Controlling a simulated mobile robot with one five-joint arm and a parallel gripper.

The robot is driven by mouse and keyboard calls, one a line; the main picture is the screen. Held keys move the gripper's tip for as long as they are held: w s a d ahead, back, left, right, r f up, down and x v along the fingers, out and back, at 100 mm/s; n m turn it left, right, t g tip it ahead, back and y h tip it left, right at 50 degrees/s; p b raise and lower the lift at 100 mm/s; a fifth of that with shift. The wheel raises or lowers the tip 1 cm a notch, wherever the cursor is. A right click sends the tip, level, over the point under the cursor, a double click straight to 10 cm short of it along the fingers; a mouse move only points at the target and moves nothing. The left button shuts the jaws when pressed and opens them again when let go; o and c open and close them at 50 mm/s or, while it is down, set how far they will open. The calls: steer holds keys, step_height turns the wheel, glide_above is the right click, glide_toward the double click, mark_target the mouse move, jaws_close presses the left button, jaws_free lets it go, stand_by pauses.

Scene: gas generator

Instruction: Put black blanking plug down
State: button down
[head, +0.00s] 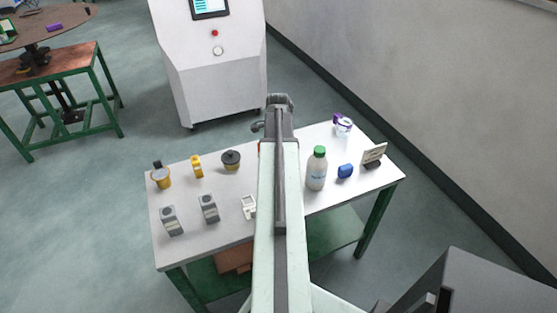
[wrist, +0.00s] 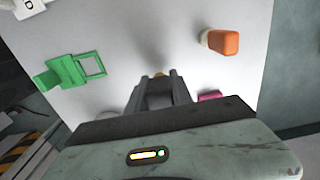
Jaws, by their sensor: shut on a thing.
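My gripper (head: 279,100) is at the far end of my raised arm, over the far edge of the white table (head: 225,225) in the head view. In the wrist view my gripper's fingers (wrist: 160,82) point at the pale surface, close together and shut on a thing. The black blanking plug cannot be made out clearly between them; only a small yellowish bit shows at the tips. A shadow lies on the surface beyond the fingertips.
A green bracket (wrist: 70,70) and an orange piece (wrist: 222,41) flank my gripper. On the table are a bottle (head: 317,170), a blue piece (head: 345,171), a sign (head: 374,154), a black-topped round part (head: 231,160) and grey blocks (head: 209,208). A white cabinet (head: 215,75) stands behind.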

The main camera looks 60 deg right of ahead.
steer(key=shift+f, duration=0.2)
steer(key=c, duration=1.1)
jaws_free()
steer(key=shift+r, duration=0.1)
step_height(320, 180, up, 13)
steer(key=p, duration=1.2)
steer(key=shift+f, duration=0.2)
steer(key=shift+f, duration=0.15)
